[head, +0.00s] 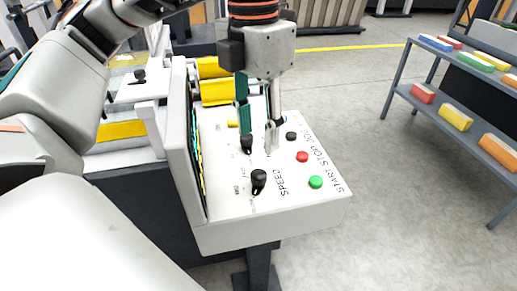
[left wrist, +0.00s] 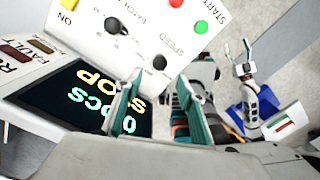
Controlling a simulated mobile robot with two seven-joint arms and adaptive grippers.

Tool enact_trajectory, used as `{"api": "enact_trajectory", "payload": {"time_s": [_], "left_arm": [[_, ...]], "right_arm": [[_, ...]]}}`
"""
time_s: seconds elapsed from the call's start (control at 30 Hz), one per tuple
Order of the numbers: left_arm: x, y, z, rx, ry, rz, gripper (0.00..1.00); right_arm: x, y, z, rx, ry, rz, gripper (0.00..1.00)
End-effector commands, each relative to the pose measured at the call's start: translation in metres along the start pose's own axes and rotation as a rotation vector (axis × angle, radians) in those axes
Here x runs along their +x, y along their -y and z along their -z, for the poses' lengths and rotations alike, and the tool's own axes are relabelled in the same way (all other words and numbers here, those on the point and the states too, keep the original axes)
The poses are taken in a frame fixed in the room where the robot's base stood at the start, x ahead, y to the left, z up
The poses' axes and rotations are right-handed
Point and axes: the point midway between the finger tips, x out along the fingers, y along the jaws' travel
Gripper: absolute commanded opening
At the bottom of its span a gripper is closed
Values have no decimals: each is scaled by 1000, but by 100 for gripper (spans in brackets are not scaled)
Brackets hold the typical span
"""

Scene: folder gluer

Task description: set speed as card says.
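The white control panel (head: 222,222) has a black SPEED knob (head: 259,180) at its near end. In the left wrist view the SPEED knob (left wrist: 160,62) shows just beyond my fingertips. A second black knob, by the word BATCH (left wrist: 112,25), stands farther along; in the head view that knob (head: 246,145) is partly behind a finger. My left gripper (head: 258,140) points down over the panel, fingers apart and empty. In the left wrist view my right gripper (left wrist: 238,60) appears open, off to the side. No readable card shows; a small white piece with red and green marks (left wrist: 285,123) is illegible.
A green button (head: 315,182), a red button (head: 302,157) and a black button (head: 291,135) line the panel's right side. A screen (left wrist: 85,95) reads STOP and 0 PCS. A shelf rack (head: 455,95) with coloured blocks stands right; open floor lies between.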

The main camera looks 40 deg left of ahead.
Motion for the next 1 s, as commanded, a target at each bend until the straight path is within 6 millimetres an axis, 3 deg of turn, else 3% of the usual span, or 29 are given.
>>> {"api": "enact_trajectory", "payload": {"time_s": [0.1, 0.3, 1.0], "left_arm": [[-16, 0, 0, 0, 2, 0, 39], [-26, 0, 0, 0, 1, 0, 39], [-27, 0, 0, 0, 0, 0, 39]], "right_arm": [[0, 0, 0, 0, 1, 0, 63], [0, 0, -1, 1, 1, 0, 63], [0, 2, 0, 4, 0, 1, 63]]}}
